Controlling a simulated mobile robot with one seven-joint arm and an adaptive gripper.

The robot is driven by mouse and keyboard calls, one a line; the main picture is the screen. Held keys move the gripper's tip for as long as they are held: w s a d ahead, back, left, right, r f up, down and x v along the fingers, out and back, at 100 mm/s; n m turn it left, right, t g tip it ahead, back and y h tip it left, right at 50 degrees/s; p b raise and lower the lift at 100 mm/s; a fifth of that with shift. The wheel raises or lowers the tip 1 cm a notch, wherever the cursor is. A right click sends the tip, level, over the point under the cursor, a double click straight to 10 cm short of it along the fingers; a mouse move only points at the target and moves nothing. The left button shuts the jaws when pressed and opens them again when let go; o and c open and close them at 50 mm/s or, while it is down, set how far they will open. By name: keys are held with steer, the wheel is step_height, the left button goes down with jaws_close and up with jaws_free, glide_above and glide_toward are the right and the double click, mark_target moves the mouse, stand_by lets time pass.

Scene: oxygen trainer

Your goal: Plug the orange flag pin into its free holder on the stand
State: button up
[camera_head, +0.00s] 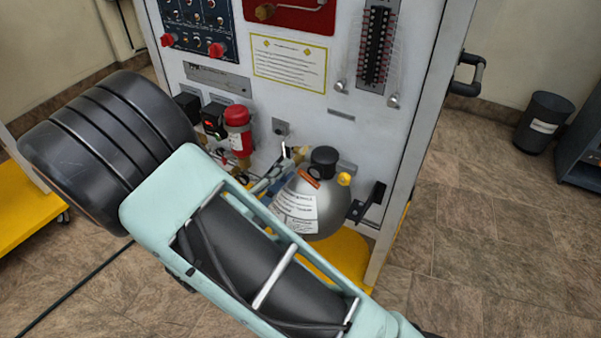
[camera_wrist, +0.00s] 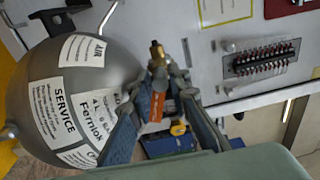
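The orange flag pin (camera_wrist: 155,108) shows between the fingers of my gripper (camera_wrist: 168,90) in the wrist view. The blue-grey fingers stand apart on both sides of it; I see no clear contact. In the head view, the orange piece (camera_head: 308,178) appears in front of the grey round tank (camera_head: 323,212), near its black cap (camera_head: 323,157). There my gripper (camera_head: 280,173) is partly hidden behind my arm, just left of the orange piece. The white stand (camera_head: 402,150) rises behind. I cannot make out the free holder.
A brass fitting (camera_wrist: 157,52) is just beyond the fingertips. A yellow knob (camera_head: 344,179) is right of the orange piece. A red-topped cylinder (camera_head: 237,117) and gauges are on the panel to the left. Open floor (camera_head: 490,240) lies right of the stand.

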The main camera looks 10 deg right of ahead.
jaws_close()
steer(key=p+v, duration=0.3)
steer(key=v, duration=0.3)
steer(key=shift+s, duration=0.25)
stand_by(0.8)
steer(key=shift+r, duration=0.1)
steer(key=shift+r, duration=0.1)
